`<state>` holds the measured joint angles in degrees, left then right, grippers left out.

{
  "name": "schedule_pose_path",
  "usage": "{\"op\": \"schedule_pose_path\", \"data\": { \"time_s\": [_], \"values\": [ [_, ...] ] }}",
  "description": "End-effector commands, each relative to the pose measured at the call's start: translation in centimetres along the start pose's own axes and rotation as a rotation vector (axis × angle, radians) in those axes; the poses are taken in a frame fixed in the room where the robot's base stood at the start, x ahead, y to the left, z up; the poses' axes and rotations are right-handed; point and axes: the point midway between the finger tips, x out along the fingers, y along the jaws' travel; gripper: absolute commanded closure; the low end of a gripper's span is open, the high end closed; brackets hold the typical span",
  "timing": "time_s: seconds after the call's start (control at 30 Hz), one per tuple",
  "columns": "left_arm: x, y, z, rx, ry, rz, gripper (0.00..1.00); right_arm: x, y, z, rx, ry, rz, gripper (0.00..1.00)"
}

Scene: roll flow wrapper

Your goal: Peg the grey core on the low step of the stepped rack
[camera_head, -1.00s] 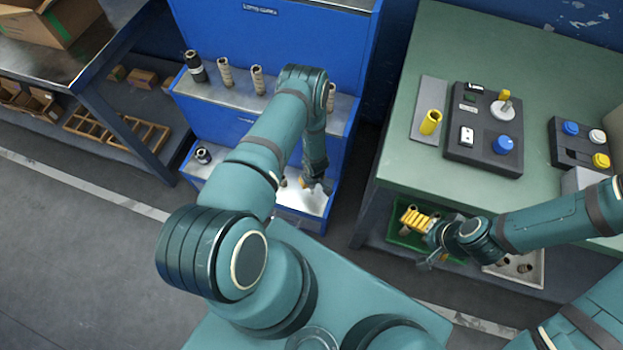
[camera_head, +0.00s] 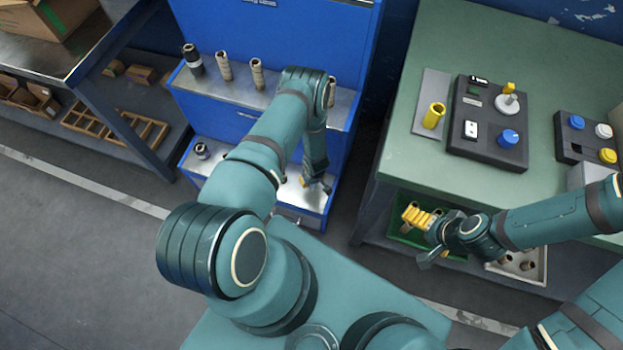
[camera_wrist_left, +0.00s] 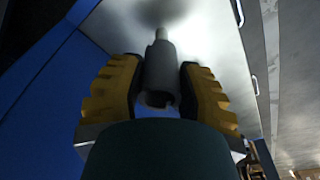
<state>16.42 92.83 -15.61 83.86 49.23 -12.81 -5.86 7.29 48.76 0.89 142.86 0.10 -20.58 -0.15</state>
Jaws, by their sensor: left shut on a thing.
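The grey core (camera_wrist_left: 160,75) is between the yellow finger pads of my left gripper (camera_wrist_left: 158,92), which is shut on it. In the left wrist view a thin peg (camera_wrist_left: 161,34) shows in line with the core's far end; I cannot tell whether the core is around it. In the head view my left gripper (camera_head: 315,183) is over the right part of the low step (camera_head: 284,196) of the blue stepped rack (camera_head: 227,128). The core is hard to make out there.
The rack's upper step holds a black core (camera_head: 193,62) and brown cores (camera_head: 225,67). A small dark core (camera_head: 202,151) stands at the low step's left end. The green bench (camera_head: 395,150) carries a yellow core (camera_head: 433,116) and control boxes (camera_head: 487,125).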

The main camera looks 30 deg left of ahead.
Motion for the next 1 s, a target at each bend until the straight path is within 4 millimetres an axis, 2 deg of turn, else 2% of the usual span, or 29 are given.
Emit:
{"op": "schedule_pose_path", "data": {
  "time_s": [1.0],
  "values": [
    [0.90, 0.01, 0.10, -0.001, 0.000, 0.000, 0.83, 0.00, 0.00, 0.01, 0.000, 0.000, 0.000, 0.00]
  ]
}}
